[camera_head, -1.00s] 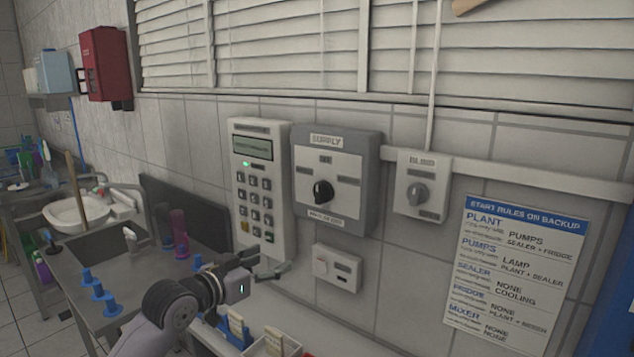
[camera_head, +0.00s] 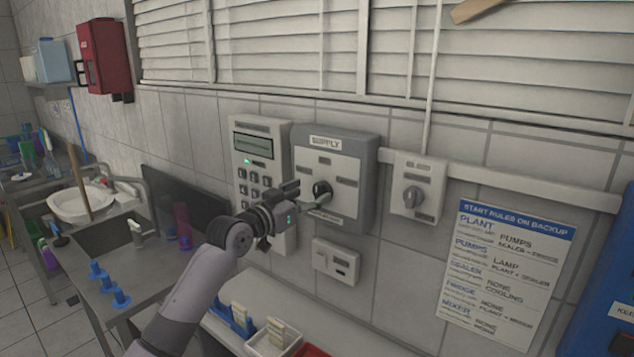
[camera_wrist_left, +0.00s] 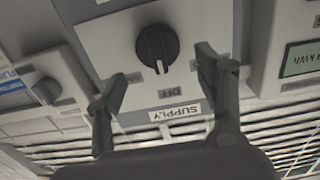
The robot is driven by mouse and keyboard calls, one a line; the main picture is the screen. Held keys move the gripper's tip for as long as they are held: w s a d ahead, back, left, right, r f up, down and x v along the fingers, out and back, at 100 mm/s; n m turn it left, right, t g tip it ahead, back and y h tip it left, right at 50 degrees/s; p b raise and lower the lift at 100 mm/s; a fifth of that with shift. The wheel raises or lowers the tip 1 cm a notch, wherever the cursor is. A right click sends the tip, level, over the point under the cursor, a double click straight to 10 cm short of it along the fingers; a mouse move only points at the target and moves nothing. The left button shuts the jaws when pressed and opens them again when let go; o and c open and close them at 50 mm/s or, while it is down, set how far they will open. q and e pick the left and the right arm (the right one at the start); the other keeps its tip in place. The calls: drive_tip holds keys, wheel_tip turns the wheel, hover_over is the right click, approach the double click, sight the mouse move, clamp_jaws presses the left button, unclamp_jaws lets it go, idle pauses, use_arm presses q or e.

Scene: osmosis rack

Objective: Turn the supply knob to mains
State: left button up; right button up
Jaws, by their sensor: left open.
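The supply panel (camera_head: 350,212) is a grey wall box with a pale face, marked SUPPLY. Its round black supply knob (camera_head: 321,188) sits mid-face, partly behind my gripper. In the left wrist view, which is upside down, the knob (camera_wrist_left: 157,47) shows a white mark toward the OFF label (camera_wrist_left: 184,92). The side labels are too small or covered to read. My left gripper (camera_head: 312,197) is open in front of the knob. In the left wrist view its fingers (camera_wrist_left: 160,75) spread to either side below the knob; contact is not visible. My right gripper is not in view.
A keypad meter (camera_head: 258,150) is left of the panel and the BLIND switch (camera_head: 412,196) right. A small switch plate (camera_head: 336,262) is below. A rules sheet (camera_head: 507,270) hangs at right. Below stands a counter with a white tray (camera_head: 270,346).

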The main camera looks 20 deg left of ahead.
sight(317, 190)
use_arm(q)
drive_tip(key=shift+p+x, duration=0.4)
drive_tip(key=shift+x, duration=1.6)
drive_tip(key=shift+s, duration=0.1)
drive_tip(key=c, duration=1.2)
